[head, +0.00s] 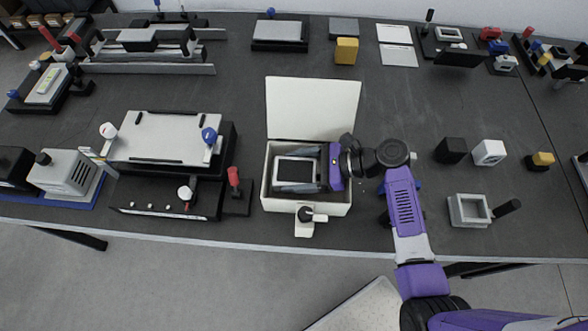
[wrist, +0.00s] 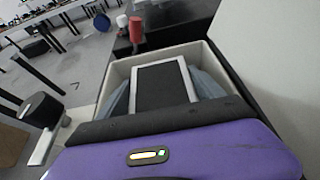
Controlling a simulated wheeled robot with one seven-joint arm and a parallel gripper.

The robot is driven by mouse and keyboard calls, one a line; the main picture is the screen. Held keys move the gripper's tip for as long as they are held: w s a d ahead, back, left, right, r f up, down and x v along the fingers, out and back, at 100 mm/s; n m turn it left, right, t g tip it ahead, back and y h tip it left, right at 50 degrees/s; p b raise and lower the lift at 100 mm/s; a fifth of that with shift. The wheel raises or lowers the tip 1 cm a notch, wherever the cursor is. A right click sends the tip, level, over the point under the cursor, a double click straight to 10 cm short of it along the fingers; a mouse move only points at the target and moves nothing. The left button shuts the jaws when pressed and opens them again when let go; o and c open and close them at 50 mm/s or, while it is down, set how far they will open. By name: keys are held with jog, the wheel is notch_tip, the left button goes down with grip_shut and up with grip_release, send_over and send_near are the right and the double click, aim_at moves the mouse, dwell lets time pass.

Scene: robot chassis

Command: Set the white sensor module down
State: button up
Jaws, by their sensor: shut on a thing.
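The white sensor module (head: 296,170) appears as a white frame around a dark face. My gripper (head: 284,170) is shut on it, with one grey-blue finger along each side. The module and fingers are inside the walls of an open white box (head: 267,193). In the wrist view the module (wrist: 162,87) sits between the two fingers (wrist: 160,84), with the box rim (wrist: 115,73) around them. The module's underside is hidden, so I cannot tell whether it touches the box floor.
The box's lid (head: 313,108) stands open behind it. A fixture with a white plate (head: 165,137) and red-handled clamp (head: 233,178) stands left. A black cube (head: 451,150), white cube (head: 488,152) and grey frame (head: 469,210) lie right.

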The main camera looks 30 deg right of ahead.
jog(key=shift+f, duration=0.4)
jog(key=o, duration=2.1)
jog(key=shift+r, duration=0.35)
jog(key=v, duration=1.2)
jog(key=shift+r+b, duration=0.15)
jog(key=shift+b, duration=0.2)
jog(key=shift+s, duration=0.1)
